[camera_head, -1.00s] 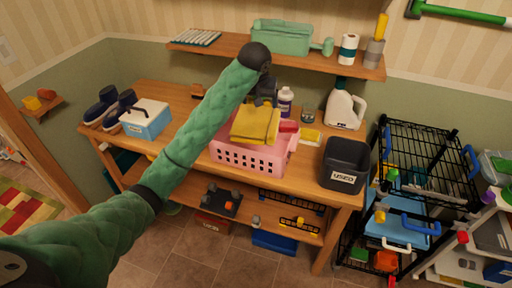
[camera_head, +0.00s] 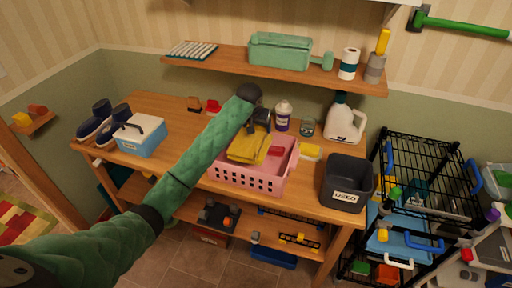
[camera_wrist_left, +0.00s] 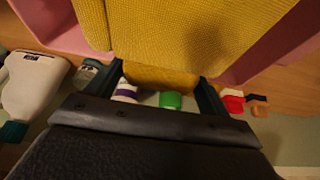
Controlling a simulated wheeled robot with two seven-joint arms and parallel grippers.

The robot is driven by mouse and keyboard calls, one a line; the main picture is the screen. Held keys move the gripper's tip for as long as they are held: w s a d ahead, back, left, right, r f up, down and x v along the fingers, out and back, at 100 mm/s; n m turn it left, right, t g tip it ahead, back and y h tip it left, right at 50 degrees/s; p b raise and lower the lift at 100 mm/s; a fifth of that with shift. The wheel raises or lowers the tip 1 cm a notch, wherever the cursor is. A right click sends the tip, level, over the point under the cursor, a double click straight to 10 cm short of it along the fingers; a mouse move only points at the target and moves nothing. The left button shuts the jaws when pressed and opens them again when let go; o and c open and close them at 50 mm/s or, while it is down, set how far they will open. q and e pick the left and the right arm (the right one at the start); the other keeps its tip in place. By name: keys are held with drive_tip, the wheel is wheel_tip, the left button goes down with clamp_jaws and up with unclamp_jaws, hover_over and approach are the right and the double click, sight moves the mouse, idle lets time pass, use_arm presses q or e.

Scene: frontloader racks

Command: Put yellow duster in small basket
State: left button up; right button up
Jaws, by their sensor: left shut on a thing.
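The yellow duster (camera_head: 243,147) hangs from my left gripper (camera_head: 258,126), which is shut on its upper edge. The duster is at the left part of the pink basket (camera_head: 250,183) on the workbench, its lower part within the rim. I cannot tell whether it touches the basket's floor. In the left wrist view the duster (camera_wrist_left: 200,28) fills the top between the finger pads, with pink basket walls (camera_wrist_left: 278,35) on both sides. My right gripper is not in view.
A red item (camera_head: 276,151) is in the basket. A yellow sponge (camera_head: 310,151) and a dark bin (camera_head: 346,184) stand to its right. A purple-labelled bottle (camera_head: 283,115), a glass jar (camera_head: 307,127) and a white jug (camera_head: 344,120) stand behind. A blue-white cooler (camera_head: 141,135) is at left.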

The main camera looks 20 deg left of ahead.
sight(253, 135)
use_arm(q)
wheel_tip(253, 135, down, 8)
drive_tip(key=shift+r+p, duration=0.25)
drive_tip(key=shift+p, duration=0.9)
drive_tip(key=shift+s+f+p, duration=0.1)
drive_tip(key=shift+f+p, duration=0.55)
drive_tip(key=shift+f, duration=1.25)
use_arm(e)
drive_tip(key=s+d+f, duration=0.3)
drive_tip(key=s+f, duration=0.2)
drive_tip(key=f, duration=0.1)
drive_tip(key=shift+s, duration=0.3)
use_arm(q)
drive_tip(key=shift+f, duration=0.1)
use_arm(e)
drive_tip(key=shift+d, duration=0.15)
use_arm(q)
drive_tip(key=o, duration=0.9)
drive_tip(key=shift+o, duration=0.2)
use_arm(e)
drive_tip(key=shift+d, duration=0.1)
